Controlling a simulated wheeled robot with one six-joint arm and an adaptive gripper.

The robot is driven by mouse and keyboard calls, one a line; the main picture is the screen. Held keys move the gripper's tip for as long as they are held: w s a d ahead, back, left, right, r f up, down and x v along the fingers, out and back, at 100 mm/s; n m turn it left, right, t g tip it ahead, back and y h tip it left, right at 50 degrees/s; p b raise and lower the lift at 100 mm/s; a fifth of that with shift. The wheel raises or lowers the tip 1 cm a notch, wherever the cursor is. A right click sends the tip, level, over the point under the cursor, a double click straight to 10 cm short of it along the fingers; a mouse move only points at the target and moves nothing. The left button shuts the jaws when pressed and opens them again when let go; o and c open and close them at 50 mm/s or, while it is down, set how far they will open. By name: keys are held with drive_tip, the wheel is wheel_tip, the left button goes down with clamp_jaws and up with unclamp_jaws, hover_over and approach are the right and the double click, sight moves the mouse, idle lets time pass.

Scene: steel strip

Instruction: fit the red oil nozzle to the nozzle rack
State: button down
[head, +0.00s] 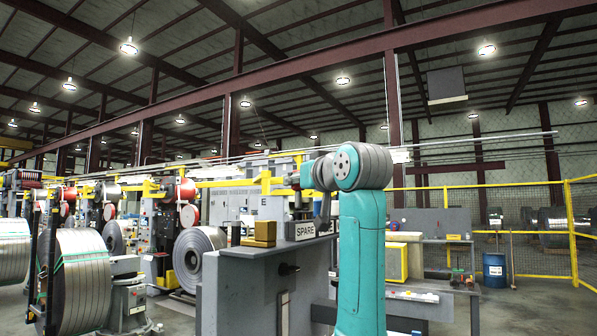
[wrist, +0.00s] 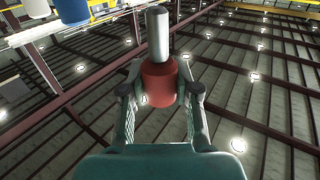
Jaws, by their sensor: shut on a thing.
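In the wrist view my gripper (wrist: 160,92) is shut on the red oil nozzle (wrist: 158,80), with a finger on each side of its red body. A grey metal stem (wrist: 157,34) extends from the nozzle toward the top of the picture. At the top left of that view, apart from the held nozzle, are a blue cylinder (wrist: 72,10) and a white cylinder (wrist: 36,8) beside a pale bar (wrist: 62,26). I cannot tell whether these belong to the nozzle rack. In the head view my arm hides most of the gripper area, and the held nozzle cannot be made out.
Steel coils (head: 80,275) stand at left. A workbench (head: 425,290), blue drum (head: 494,270) and yellow fence (head: 572,235) are at right.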

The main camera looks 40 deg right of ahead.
drive_tip(key=shift+f, duration=0.8)
drive_tip(key=shift+f, duration=2.35)
idle(0.8)
drive_tip(key=c, duration=0.8)
unclamp_jaws()
drive_tip(key=shift+o, duration=0.2)
drive_tip(key=v, duration=1.2)
